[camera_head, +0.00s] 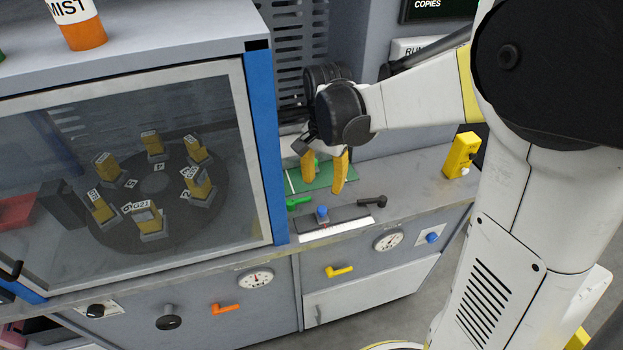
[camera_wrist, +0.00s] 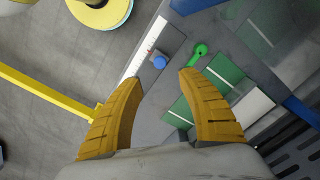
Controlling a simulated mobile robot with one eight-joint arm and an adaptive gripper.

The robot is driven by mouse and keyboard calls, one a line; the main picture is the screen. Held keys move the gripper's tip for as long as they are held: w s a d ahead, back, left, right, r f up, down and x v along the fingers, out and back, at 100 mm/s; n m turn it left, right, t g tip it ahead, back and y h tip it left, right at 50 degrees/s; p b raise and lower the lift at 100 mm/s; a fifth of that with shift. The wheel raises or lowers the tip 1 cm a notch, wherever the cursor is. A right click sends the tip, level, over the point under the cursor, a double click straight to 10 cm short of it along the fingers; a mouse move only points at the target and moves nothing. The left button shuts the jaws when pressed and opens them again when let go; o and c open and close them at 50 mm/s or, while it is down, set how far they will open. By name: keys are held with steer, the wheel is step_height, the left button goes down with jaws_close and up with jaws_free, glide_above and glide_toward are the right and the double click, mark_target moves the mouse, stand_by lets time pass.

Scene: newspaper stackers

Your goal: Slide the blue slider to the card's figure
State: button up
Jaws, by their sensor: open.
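The blue slider (camera_head: 321,213) is a small blue knob on a dark track (camera_head: 345,218) along the counter's front edge. A white scale strip (camera_head: 325,231) runs along the track; its figures are too small to read. In the wrist view the blue slider (camera_wrist: 160,62) lies ahead of the fingertips, between them. My gripper (camera_head: 324,170) has yellow fingers, open and empty, above the counter behind the track. It also shows in the wrist view (camera_wrist: 160,82). I cannot make out a card with a readable figure.
A green lever (camera_head: 299,202) and a green board (camera_head: 325,176) lie close behind the track. A black lever (camera_head: 372,201) is at its right. A glass-fronted cabinet (camera_head: 265,150) stands left. A yellow box (camera_head: 461,155) is on the right counter. Dials and handles line the front below.

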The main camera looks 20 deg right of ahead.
mark_target(322, 209)
step_height(322, 209, down, 11)
steer(key=b, duration=0.3)
steer(key=shift+r, duration=0.2)
